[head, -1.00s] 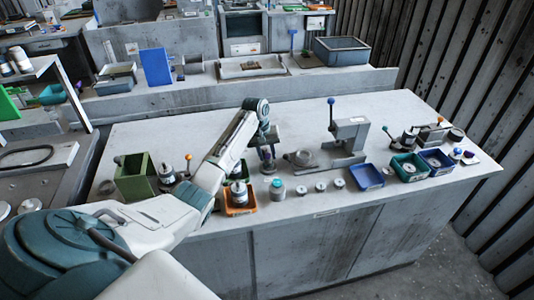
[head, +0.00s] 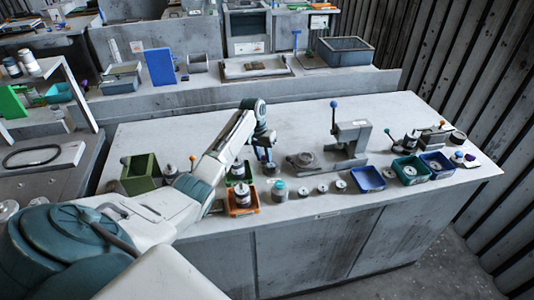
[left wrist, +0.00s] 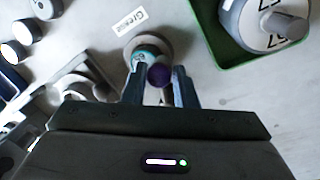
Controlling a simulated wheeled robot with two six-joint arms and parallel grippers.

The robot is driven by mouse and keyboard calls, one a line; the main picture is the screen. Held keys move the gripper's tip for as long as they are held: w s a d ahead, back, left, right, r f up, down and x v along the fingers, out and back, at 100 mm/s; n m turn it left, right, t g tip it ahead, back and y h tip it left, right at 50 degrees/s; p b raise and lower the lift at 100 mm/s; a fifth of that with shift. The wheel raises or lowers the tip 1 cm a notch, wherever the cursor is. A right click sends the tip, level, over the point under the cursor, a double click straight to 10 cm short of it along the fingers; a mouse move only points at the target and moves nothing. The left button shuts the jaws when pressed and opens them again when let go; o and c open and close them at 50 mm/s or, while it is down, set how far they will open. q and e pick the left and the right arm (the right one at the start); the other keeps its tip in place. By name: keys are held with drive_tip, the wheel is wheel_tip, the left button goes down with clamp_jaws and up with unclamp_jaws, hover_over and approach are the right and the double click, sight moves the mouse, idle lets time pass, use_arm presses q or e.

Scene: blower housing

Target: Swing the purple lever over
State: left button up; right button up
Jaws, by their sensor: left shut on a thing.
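The purple lever's round knob (left wrist: 158,75) shows between the fingertips of my left gripper (left wrist: 160,88) in the left wrist view. The fingers are shut on it, one on each side. A round teal and tan part (left wrist: 147,48) lies just beyond the knob; most of the lever's shaft is hidden by the knob and fingers. In the head view my left gripper (head: 265,153) is low over the bench, and the knob there is too small and covered to make out clearly. My right gripper is not in view.
A green tray (left wrist: 208,35) with a white-topped container is close on the right in the wrist view. In the head view an orange tray (head: 243,208) is in front, and a press with a blue-knobbed lever (head: 334,104) stands to the right. The bench's back right is clear.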

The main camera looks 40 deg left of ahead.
use_arm(q)
drive_tip(key=a+m, duration=0.1)
drive_tip(key=m, duration=0.2)
drive_tip(key=shift+s+a, duration=0.1)
drive_tip(key=shift+a, duration=0.1)
drive_tip(key=a+m, duration=0.1)
drive_tip(key=m+g+b, duration=0.1)
drive_tip(key=m, duration=0.1)
drive_tip(key=shift+a+m, duration=0.3)
drive_tip(key=shift+a, duration=0.05)
drive_tip(key=a+m+b, duration=0.1)
drive_tip(key=m, duration=0.1)
drive_tip(key=m+b, duration=0.1)
drive_tip(key=m, duration=0.1)
drive_tip(key=shift+w+a+g+y, duration=0.3)
drive_tip(key=shift+w+a+g, duration=0.1)
drive_tip(key=shift+w+a+m+b, duration=0.15)
drive_tip(key=shift+a+m+b, duration=0.15)
drive_tip(key=shift+m, duration=0.25)
drive_tip(key=shift+w+a+m+b, duration=0.15)
drive_tip(key=shift+m+b, duration=0.2)
drive_tip(key=shift+m, duration=0.2)
drive_tip(key=shift+r, duration=0.1)
drive_tip(key=o, duration=0.9)
drive_tip(key=shift+r, duration=0.1)
